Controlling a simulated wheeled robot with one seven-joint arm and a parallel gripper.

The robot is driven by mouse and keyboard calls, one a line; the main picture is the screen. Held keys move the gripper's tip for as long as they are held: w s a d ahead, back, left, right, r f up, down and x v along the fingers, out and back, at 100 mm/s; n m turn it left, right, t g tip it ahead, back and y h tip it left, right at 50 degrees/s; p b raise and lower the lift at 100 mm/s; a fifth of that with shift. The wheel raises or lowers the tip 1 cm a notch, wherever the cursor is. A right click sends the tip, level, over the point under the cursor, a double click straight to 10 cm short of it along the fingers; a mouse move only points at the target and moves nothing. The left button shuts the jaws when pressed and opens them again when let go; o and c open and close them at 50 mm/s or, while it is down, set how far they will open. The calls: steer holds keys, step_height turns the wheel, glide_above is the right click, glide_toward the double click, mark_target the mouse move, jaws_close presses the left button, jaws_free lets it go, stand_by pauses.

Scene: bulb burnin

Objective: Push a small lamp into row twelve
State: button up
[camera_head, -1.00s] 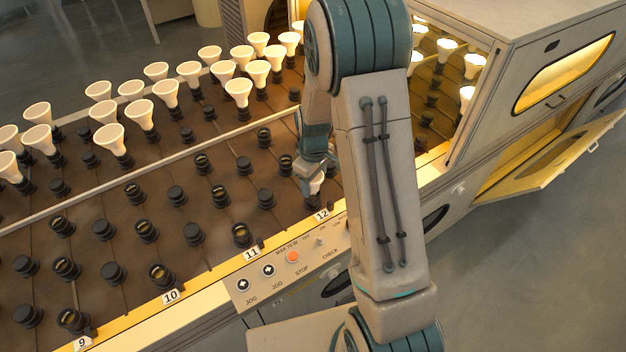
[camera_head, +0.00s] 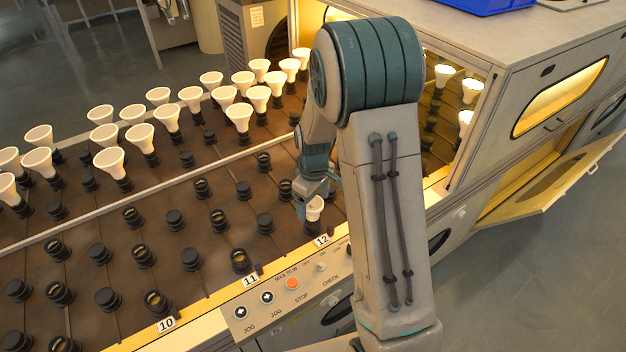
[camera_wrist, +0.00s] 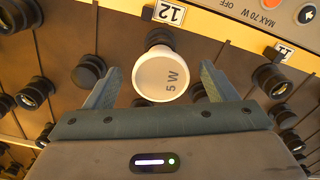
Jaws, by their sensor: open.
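The small lamp (camera_wrist: 162,80), white and marked "5 W", stands between the fingers of my gripper (camera_wrist: 160,67) in the wrist view, with a gap on either side. My gripper is open. A dark socket (camera_wrist: 158,37) shows just behind the lamp, by the row 12 label (camera_wrist: 169,12); how deep the lamp sits in it is hidden. In the head view the lamp (camera_head: 314,208) shows below my gripper, near the row 12 label (camera_head: 322,240); my arm hides part of that row.
A control panel (camera_head: 290,290) with an orange button lies along the front edge. Larger white lamps (camera_head: 139,137) stand in the far sockets. Empty sockets (camera_head: 240,260) fill the near rows. An oven-like housing (camera_head: 540,60) with an open yellow flap (camera_head: 550,180) stands right.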

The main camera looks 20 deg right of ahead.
step_height(320, 180, up, 11)
stand_by(0.3)
steer(key=shift+s, duration=0.1)
